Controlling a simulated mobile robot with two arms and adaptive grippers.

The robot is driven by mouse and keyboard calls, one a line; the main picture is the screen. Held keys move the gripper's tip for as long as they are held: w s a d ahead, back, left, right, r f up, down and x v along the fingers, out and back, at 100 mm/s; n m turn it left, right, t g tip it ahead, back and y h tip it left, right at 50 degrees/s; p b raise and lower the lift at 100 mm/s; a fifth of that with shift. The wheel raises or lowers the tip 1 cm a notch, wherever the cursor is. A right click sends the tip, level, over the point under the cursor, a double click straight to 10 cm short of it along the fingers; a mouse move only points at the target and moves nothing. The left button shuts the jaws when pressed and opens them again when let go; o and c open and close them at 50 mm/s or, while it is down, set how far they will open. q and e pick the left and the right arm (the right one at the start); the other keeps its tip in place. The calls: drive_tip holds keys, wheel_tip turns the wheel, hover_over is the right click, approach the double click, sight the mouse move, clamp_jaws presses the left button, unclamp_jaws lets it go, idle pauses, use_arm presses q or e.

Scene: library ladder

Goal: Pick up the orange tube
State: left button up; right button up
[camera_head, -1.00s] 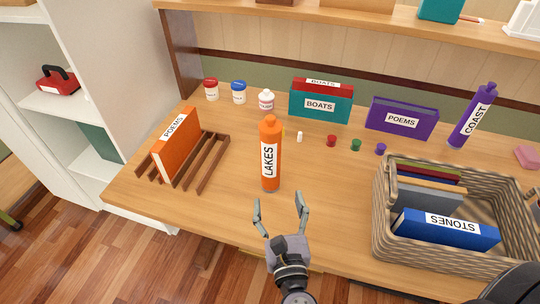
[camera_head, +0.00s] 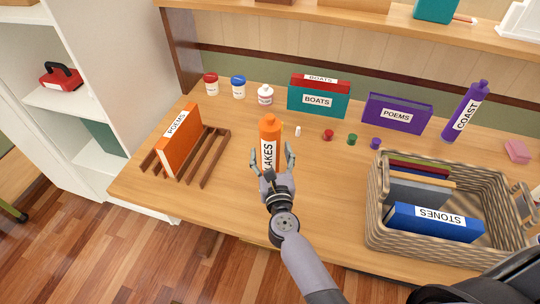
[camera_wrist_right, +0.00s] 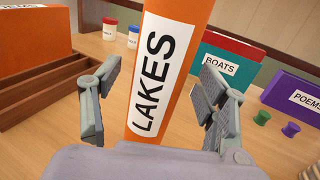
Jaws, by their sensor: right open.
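The orange tube (camera_head: 270,130), labelled LAKES, stands upright on the wooden table. My right gripper (camera_head: 271,160) is open in front of it, with its two fingers on either side of the tube's lower part. In the right wrist view the tube (camera_wrist_right: 180,40) fills the space between the open fingers, with a visible gap to the right finger and a smaller one to the left. The tube's base is hidden behind my gripper. My left gripper is not in view.
An orange POEMS book (camera_head: 179,140) stands in a wooden rack (camera_head: 214,163) to the left. A wicker basket (camera_head: 376,222) with several books is at the right.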

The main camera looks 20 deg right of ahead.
drive_tip(key=shift+w+d+f, duration=0.1)
drive_tip(key=shift+w+d, duration=0.05)
drive_tip(key=shift+w, duration=0.5)
drive_tip(key=shift+w+d, duration=0.1)
drive_tip(key=shift+w, duration=0.5)
drive_tip(key=shift+s, duration=0.1)
drive_tip(key=shift+c, duration=0.6)
drive_tip(key=c, duration=1.2)
